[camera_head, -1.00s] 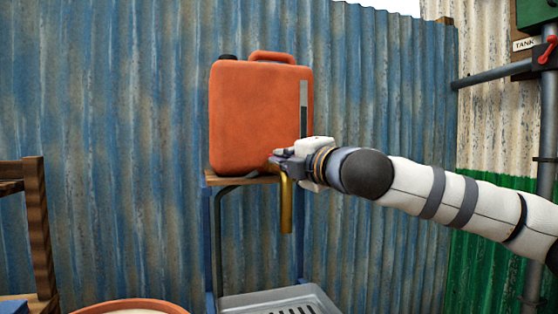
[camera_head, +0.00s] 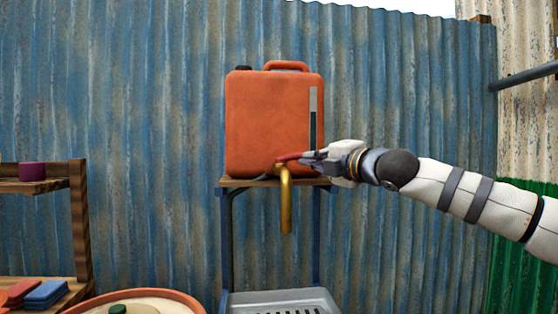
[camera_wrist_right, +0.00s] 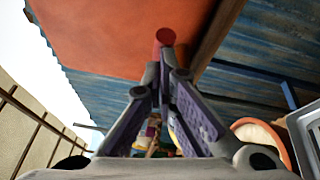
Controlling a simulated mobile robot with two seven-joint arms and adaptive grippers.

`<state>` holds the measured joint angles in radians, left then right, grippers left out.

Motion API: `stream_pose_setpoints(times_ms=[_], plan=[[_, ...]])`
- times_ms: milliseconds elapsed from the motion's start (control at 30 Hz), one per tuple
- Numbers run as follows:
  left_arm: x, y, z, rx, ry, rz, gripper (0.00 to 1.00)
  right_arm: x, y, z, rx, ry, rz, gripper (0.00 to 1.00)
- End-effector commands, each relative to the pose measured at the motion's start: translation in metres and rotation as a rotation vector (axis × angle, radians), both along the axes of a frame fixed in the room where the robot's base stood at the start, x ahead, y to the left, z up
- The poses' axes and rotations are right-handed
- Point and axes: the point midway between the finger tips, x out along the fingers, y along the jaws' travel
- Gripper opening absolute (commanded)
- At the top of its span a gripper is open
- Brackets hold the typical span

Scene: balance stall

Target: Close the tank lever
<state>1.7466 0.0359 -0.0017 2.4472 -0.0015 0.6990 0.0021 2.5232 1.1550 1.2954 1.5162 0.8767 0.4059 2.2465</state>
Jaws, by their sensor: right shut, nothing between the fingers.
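The orange tank (camera_head: 268,122) stands upright on a small stand, with a brass tap (camera_head: 285,205) at its lower front. A red lever (camera_head: 288,158) sits on top of the tap and points right, toward my gripper. My right gripper (camera_head: 308,160) is at the lever's right end, shut with nothing between its fingers. In the right wrist view the fingertips (camera_wrist_right: 165,75) meet just below the lever's round red end (camera_wrist_right: 164,37). Whether they touch it I cannot tell. My left gripper is out of view.
A grey slotted tray (camera_head: 265,299) lies below the tap. A wide orange-rimmed bowl (camera_head: 182,296) is at the lower left, beside a wooden shelf (camera_head: 79,220) with a purple item (camera_head: 32,172). A blue corrugated wall (camera_head: 400,90) stands behind the tank.

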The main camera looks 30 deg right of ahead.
Motion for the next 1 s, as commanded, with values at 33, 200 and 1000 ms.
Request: stream_pose_setpoints(times_ms=[33,200,1000], plan=[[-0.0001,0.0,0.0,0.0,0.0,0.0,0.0,0.0009,-0.002,0.0003,0.001,0.0,-0.001,0.0],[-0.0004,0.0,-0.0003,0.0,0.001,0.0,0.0,0.0036,-0.0066,0.0001,0.001,0.0,-0.001,0.0],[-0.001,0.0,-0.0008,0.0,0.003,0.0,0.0,0.0072,-0.0109,0.0002,0.0,0.0,0.0,0.0]])
